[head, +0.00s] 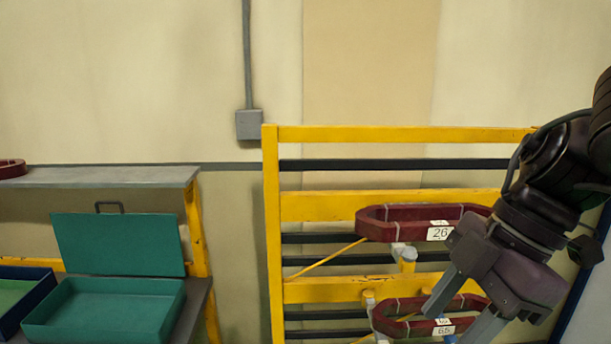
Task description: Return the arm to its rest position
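My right arm comes in from the right edge. Its gripper (450,325) points down and to the left in front of the yellow rack. Its two grey fingers are spread apart, and nothing shows clamped between them. The lower dark red coil (392,322), labelled 65, is partly hidden behind the fingers, and I cannot tell whether they touch it. The upper dark red coil (395,213), labelled 26, rests on the rack's pegs, just left of the gripper body. My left gripper is not in view.
The yellow rack (272,200) with dark bars stands against the wall. At left, a grey-topped shelf (110,177) holds a red coil (12,168) on top and an open teal box (105,312) and a blue tray (28,298) below. The space between shelf and rack is clear.

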